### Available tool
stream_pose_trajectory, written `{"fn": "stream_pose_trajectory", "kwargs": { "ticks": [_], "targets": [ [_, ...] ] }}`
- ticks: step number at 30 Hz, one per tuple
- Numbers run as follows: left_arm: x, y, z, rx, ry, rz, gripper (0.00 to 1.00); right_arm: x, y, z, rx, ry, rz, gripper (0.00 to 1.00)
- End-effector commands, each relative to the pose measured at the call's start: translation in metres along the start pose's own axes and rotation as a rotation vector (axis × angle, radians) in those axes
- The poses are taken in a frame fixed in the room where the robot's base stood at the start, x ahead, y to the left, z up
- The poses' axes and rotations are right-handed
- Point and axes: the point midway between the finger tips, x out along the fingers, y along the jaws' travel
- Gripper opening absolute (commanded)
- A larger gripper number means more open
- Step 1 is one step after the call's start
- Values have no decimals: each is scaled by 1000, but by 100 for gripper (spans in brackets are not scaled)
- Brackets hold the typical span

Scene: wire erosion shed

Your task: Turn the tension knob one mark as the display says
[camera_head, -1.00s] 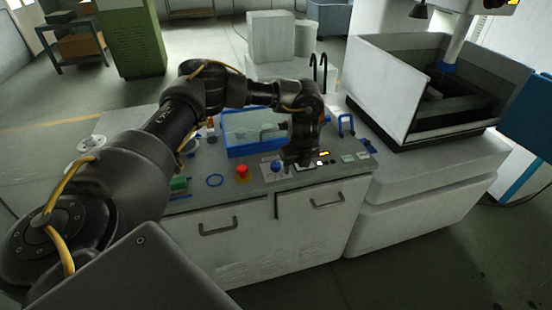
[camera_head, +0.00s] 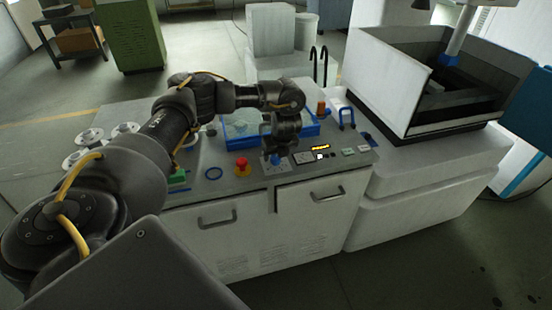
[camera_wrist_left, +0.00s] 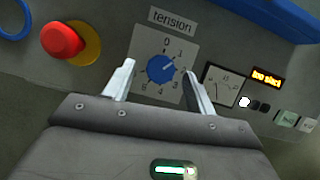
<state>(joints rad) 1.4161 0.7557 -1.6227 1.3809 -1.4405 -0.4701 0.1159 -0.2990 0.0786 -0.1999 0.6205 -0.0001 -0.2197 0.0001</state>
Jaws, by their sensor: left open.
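The blue tension knob (camera_wrist_left: 161,69) sits in the middle of a numbered dial plate (camera_wrist_left: 152,48) labelled "tension" in the left wrist view. Its white pointer line points to the upper right, near the low numbers; the exact mark is hard to tell. In the head view the knob (camera_head: 276,160) shows just under my left gripper (camera_head: 281,151). In the wrist view my left gripper (camera_wrist_left: 158,72) is open, one finger on each side of the knob, with gaps visible. The lit display (camera_wrist_left: 267,78) right of the dial appears to read "too slack". My right gripper is not in view.
A red emergency button (camera_wrist_left: 62,40) stands left of the dial, and a needle gauge (camera_wrist_left: 223,86) right of it. A blue-framed tray (camera_head: 241,128) lies behind on the panel. A large open tank (camera_head: 395,85) stands at the right.

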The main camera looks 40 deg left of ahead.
Motion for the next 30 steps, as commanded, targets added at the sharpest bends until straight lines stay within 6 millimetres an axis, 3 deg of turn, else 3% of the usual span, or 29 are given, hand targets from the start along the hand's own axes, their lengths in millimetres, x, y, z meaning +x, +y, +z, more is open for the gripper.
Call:
{"fn": "stream_pose_trajectory", "kwargs": {
  "ticks": [6,15,25,30],
  "targets": [
    [16,-1,1,0,-1,-1,56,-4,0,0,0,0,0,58],
    [18,-1,0,1,-1,-2,56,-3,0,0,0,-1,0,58],
    [18,-1,0,1,-1,-2,13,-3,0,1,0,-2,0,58],
    [18,-1,0,8,0,-5,11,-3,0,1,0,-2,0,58]
  ]
}}
